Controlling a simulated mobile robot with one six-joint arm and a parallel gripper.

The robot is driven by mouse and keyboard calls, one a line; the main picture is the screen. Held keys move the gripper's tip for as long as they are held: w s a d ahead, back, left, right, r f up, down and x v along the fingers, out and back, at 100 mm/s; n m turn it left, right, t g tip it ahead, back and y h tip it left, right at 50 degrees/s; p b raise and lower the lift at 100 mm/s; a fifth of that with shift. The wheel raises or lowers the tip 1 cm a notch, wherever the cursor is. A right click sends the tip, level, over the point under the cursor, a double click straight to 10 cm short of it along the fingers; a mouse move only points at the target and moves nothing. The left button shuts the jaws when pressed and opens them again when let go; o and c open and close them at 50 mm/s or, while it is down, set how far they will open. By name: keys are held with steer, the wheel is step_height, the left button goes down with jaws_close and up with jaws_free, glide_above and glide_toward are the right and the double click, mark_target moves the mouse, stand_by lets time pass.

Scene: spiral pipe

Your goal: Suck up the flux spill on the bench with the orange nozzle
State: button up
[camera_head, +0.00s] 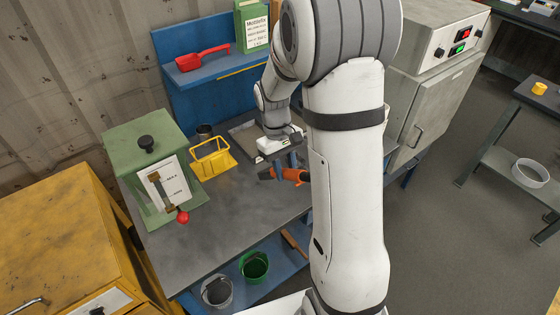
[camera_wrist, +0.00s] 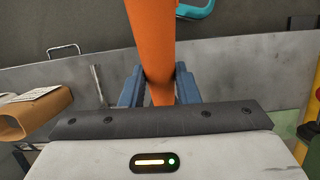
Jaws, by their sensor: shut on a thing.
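My gripper (camera_wrist: 160,92) is shut on the orange nozzle (camera_wrist: 153,40), one finger on each side of it in the wrist view. In the head view the orange nozzle (camera_head: 291,175) shows beside my arm, over the right part of the grey bench (camera_head: 215,240); part of it is hidden behind the arm. My gripper's white body (camera_head: 275,146) is above the bench near a grey tray-like area. I cannot make out the flux spill in either view; my arm covers part of the bench.
A green box with a red-knobbed lever (camera_head: 150,150) and a yellow wire holder (camera_head: 212,160) stand on the bench's left. A red scoop (camera_head: 202,58) lies on the blue shelf behind. A grey oven (camera_head: 425,100) stands right. Two buckets (camera_head: 254,266) sit below.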

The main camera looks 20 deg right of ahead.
steer(key=shift+s+r, duration=0.1)
step_height(320, 180, up, 3)
steer(key=shift+r+p, duration=0.1)
steer(key=shift+p, duration=1.05)
step_height(320, 180, up, 7)
